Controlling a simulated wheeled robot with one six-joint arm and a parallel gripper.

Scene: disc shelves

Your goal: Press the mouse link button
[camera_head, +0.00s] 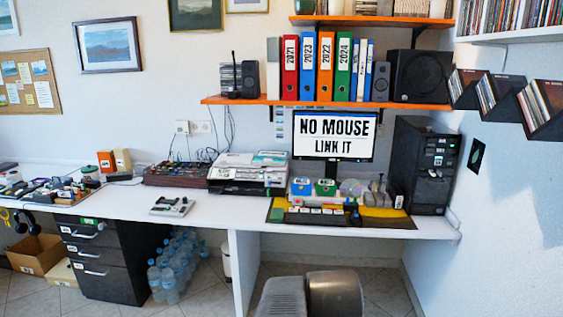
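A small dark shape (356,218) lies on the desk mat (393,222), right of the keyboard (311,218). It may be the mouse, but it is too small to tell. No link button can be made out. My gripper is not in view.
The desk (225,210) runs along the wall, with a printer (247,175) and a small device (172,206) on it. A black computer tower (423,165) stands at its right end. A grey, dark rounded shape, perhaps a chair, fills the bottom centre before the desk.

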